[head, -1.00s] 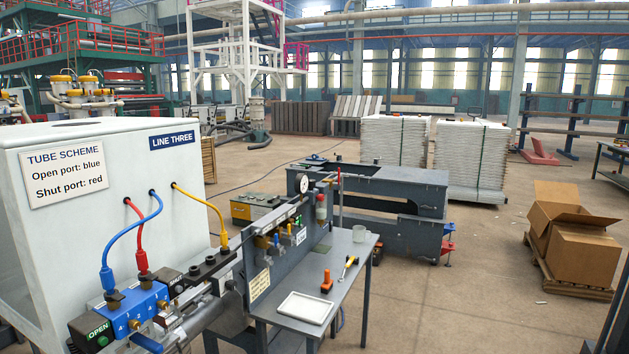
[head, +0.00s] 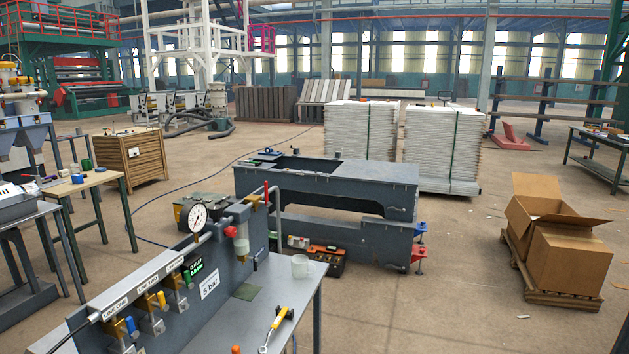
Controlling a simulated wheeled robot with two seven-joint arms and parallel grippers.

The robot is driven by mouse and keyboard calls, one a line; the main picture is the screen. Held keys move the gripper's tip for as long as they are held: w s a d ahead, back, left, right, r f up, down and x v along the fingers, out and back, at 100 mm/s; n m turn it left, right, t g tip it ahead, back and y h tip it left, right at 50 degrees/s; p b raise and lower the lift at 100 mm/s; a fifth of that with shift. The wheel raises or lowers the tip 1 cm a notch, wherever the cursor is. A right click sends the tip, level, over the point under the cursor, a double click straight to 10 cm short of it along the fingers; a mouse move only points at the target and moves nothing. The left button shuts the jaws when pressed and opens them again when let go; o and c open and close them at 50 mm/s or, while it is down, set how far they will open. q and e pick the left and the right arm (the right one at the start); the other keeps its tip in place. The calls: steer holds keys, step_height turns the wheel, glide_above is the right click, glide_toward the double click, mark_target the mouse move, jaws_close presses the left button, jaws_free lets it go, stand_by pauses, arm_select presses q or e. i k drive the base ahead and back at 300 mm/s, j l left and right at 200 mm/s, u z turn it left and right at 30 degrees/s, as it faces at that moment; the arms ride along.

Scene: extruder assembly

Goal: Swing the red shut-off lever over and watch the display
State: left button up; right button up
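A grey panel (head: 228,266) stands on a bench at the lower middle. A small dark display (head: 193,269) with green characters is on its face, its reading too small to be sure of. A red upright handle (head: 267,191) sits on the pipework at the panel's far end; it looks like the lever. A red knob (head: 230,232) tops a clear bowl beside it. A round white gauge (head: 197,217) stands on the panel's top edge. Valves with yellow (head: 162,300) and blue (head: 131,326) handles line the near part. Neither gripper is in view.
A large grey machine frame (head: 330,185) stands behind. Cardboard boxes (head: 570,258) on a pallet are at right. Open floor (head: 450,290) lies between.

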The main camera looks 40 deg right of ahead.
mark_target(266, 202)
steer(key=i+l+z, duration=0.15)
steer(key=l, duration=0.35)
steer(key=i+l+z, duration=0.1)
steer(key=i+l, duration=0.3)
steer(key=i+l+z, duration=0.15)
steer(key=i+l, duration=0.15)
steer(key=l, duration=0.25)
steer(key=i+l+z, duration=0.1)
steer(key=i+l, duration=0.2)
steer(key=l, duration=0.15)
